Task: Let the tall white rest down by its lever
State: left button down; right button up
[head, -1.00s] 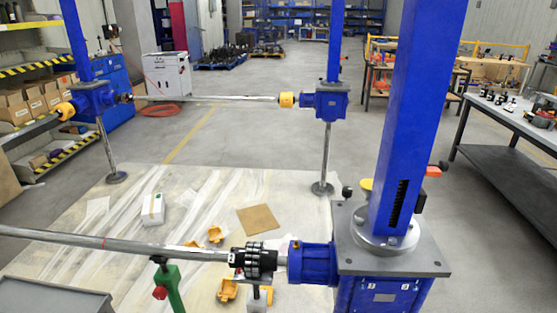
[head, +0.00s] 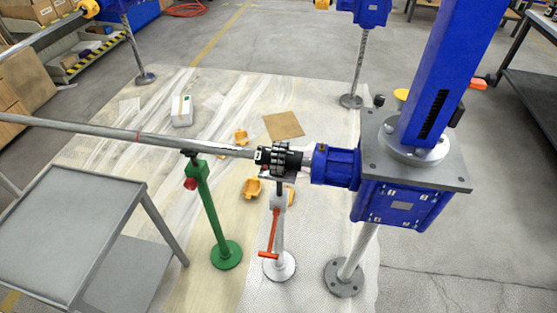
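The tall white rest (head: 279,225) stands upright in the middle of the head view, on a round white foot (head: 279,266). Its top is under the black coupling (head: 280,160) at the end of the long shaft (head: 120,132); whether it touches the coupling I cannot tell. An orange-red lever (head: 270,234) hangs down along the left side of its post. A green rest (head: 212,215) with a red knob stands to its left under the shaft. Neither of my grippers is in view.
A blue screw jack (head: 402,203) stands right of the coupling on a grey foot. A grey cart (head: 70,225) fills the lower left. Yellow covers (head: 251,188), a brown sheet (head: 284,125) and a white box (head: 182,111) lie on the floor sheeting. The floor at lower right is clear.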

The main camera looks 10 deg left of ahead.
aim_at(276, 214)
jog(key=j+z, duration=0.3)
jog(key=j, duration=0.55)
jog(key=j+z, duration=0.25)
jog(key=j, duration=0.55)
